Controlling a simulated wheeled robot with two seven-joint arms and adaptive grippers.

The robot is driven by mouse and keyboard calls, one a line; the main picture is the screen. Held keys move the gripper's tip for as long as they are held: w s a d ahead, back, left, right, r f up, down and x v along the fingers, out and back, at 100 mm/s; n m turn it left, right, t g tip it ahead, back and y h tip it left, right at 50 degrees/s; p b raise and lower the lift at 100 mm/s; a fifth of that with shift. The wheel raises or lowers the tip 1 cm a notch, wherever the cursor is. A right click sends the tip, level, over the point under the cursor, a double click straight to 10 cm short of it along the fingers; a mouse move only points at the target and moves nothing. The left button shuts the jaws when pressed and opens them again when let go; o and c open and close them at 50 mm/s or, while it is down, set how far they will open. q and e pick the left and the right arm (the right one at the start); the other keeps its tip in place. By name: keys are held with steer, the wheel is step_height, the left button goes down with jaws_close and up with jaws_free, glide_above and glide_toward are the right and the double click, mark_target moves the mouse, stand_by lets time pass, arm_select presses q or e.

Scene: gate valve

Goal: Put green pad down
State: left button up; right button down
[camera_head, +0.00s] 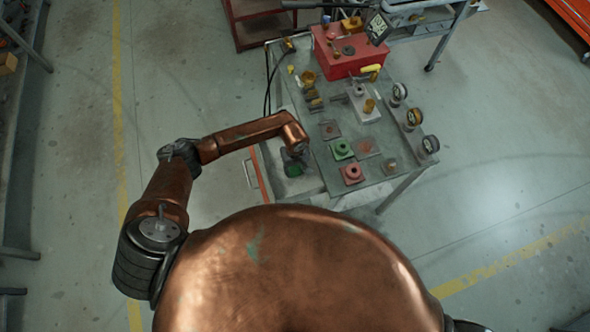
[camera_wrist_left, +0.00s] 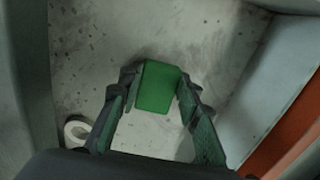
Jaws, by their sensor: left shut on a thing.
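The green pad (camera_wrist_left: 157,88) is a small green block between the fingers of my left gripper (camera_wrist_left: 154,90) in the left wrist view. My left gripper is shut on it. In the head view the left gripper (camera_head: 294,158) points down over the open drawer (camera_head: 310,184) at the table's left side, and the pad shows as a dark green patch (camera_head: 292,169) beneath it. The pale drawer floor (camera_wrist_left: 215,45) lies below the pad; I cannot tell whether they touch. My right gripper is not in view.
A white ring (camera_wrist_left: 76,131) lies in the drawer, left of the gripper. The drawer's orange front (camera_head: 262,174) is at the left. The table (camera_head: 388,168) holds a green flanged part (camera_head: 342,149), a red one (camera_head: 352,174), several gauges (camera_head: 414,117) and a red box (camera_head: 345,57).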

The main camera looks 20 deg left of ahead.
mark_target(295, 172)
arm_select(q)
steer(key=shift+f, duration=0.2)
steer(key=o, duration=1)
steer(key=shift+r, duration=0.1)
step_height(295, 172, up, 12)
steer(key=shift+r, duration=0.15)
